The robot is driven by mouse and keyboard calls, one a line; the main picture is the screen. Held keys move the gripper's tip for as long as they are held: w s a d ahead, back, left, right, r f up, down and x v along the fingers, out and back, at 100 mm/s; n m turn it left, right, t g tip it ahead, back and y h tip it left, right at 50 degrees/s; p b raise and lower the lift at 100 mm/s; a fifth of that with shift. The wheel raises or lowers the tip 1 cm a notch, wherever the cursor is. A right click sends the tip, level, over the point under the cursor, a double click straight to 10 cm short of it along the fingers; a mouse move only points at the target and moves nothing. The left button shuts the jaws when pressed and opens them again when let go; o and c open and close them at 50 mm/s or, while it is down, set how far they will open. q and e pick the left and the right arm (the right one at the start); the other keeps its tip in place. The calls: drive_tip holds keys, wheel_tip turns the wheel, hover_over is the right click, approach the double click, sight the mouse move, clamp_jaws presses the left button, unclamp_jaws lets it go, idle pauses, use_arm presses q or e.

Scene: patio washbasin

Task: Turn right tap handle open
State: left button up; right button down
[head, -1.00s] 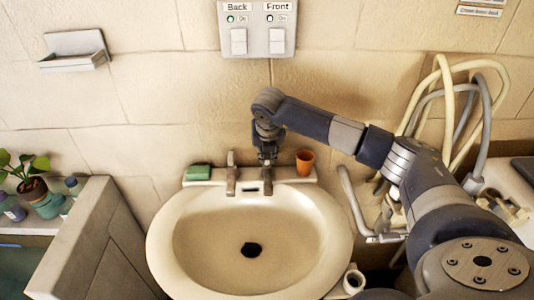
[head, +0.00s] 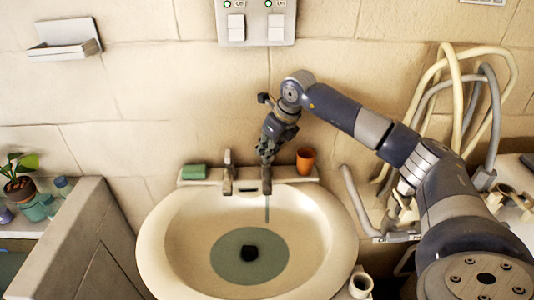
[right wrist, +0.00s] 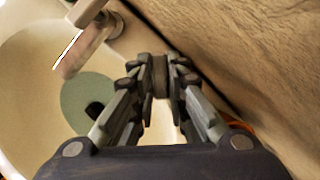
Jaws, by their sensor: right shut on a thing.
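The right tap (head: 267,185) stands at the back rim of the basin (head: 165,240), and a thin stream of water (head: 267,208) falls from its spout. A round greenish pool (head: 225,257) lies around the dark drain (head: 249,253). My right gripper (head: 266,154) is above the right tap, tilted, with its fingers shut on the tap handle (right wrist: 160,75) in the right wrist view. The fingers hide much of the handle. The left tap (head: 228,175) stands to the left, apart from the gripper; no water shows from it. My left gripper is in neither view.
A green soap or sponge (head: 194,172) lies left of the taps and an orange cup (head: 306,160) stands close on the right. The tiled wall (head: 150,110) is just behind. Hoses (head: 455,110) hang at the right.

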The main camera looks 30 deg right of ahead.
drive_tip(key=n, duration=0.2)
drive_tip(key=n+y, duration=0.1)
drive_tip(key=n, duration=0.1)
drive_tip(key=shift+w+d+r+g+y, duration=0.1)
drive_tip(key=shift+w+d+g+y, duration=0.05)
drive_tip(key=shift+g+y, duration=0.2)
drive_tip(key=shift+n+g+y, duration=0.35)
drive_tip(key=shift+n, duration=1.15)
drive_tip(key=c, duration=1.6)
unclamp_jaws()
drive_tip(key=v, duration=1.2)
drive_tip(key=shift+w, duration=0.1)
